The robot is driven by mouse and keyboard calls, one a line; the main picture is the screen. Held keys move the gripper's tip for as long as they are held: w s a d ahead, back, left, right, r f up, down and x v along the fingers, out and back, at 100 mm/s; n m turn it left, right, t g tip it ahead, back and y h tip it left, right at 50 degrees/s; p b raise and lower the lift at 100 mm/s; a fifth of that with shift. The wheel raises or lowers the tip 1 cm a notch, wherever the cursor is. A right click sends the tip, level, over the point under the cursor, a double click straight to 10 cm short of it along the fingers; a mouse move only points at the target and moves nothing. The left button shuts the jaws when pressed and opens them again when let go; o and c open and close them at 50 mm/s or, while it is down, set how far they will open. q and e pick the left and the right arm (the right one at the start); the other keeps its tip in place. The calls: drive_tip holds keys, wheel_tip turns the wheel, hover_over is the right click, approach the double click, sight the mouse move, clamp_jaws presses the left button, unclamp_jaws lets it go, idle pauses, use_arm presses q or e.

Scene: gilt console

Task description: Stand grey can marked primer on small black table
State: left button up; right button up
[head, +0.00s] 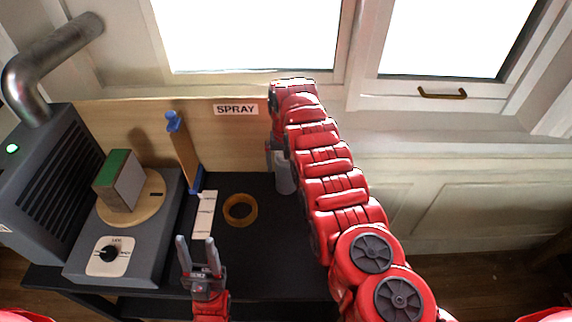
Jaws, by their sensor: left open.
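A grey can (285,181) shows beside my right arm at the back of the small black table (262,262). The arm covers part of it and I cannot read any marking on it. My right arm reaches over the table's right side and bends down at its far end. Part of my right gripper (270,158) shows at the can's upper left; its fingertips are mostly hidden, so I cannot tell whether it grips the can or whether the can touches the table. My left gripper (198,251) is open and empty above the table's front edge.
A grey machine (55,180) with a pipe stands at the left. Beside it, a grey dial box (135,255) bears a round wooden disc (150,207) with a green-topped block (118,181). A tape roll (240,210), a white strip (204,214) and a blue-ended upright (184,150) occupy the middle. A SPRAY board (130,120) backs the table.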

drive_tip(key=shift+w+r, duration=0.1)
drive_tip(key=shift+r+p, duration=0.35)
drive_tip(key=shift+p, duration=0.1)
wheel_tip(320, 180, up, 5)
drive_tip(key=shift+f+p, duration=0.2)
drive_tip(key=shift+p, duration=1)
wheel_tip(320, 180, up, 6)
drive_tip(key=shift+r+b, duration=0.25)
drive_tip(key=shift+b, duration=0.1)
